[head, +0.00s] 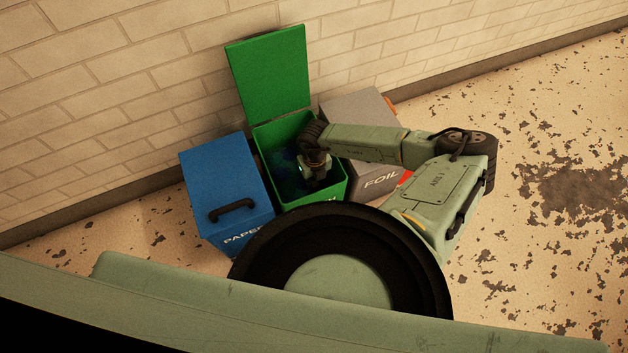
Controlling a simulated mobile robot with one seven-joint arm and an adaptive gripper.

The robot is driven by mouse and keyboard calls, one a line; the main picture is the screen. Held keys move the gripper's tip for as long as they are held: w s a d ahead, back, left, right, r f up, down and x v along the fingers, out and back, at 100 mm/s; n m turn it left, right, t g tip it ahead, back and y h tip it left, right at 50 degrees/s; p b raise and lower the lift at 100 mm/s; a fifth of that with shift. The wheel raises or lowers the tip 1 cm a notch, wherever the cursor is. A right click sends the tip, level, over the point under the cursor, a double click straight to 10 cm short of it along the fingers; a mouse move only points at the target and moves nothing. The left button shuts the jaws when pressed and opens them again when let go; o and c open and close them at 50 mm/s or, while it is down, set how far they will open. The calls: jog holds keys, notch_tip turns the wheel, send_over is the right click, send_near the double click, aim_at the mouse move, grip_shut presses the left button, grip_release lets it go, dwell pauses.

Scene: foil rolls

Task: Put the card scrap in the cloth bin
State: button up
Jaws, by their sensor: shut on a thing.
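The green bin (338,190) stands against the wall with its lid (270,75) raised. Its front label is mostly hidden behind my arm and body, so I cannot read whether it is the cloth bin. My gripper (317,178) points down at the green bin's opening, toward its right side. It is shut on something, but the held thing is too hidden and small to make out. I cannot pick out the card scrap. Dark bluish things (286,172) lie inside the green bin, unclear in the shadow.
A blue bin (222,180) marked PAPER, lid shut, stands at the left. A grey bin (362,112) marked FOIL, lid shut, stands at the right, partly behind my arm. Orange-red parts (391,100) show beyond it. The worn floor (540,130) at the right is clear.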

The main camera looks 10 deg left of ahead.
aim_at(314, 182)
jog(key=shift+f, duration=0.55)
jog(key=shift+f, duration=0.15)
jog(key=o, duration=0.7)
notch_tip(314, 182, up, 12)
jog(key=p, duration=0.1)
jog(key=shift+r+p, duration=0.2)
jog(key=shift+p, duration=0.15)
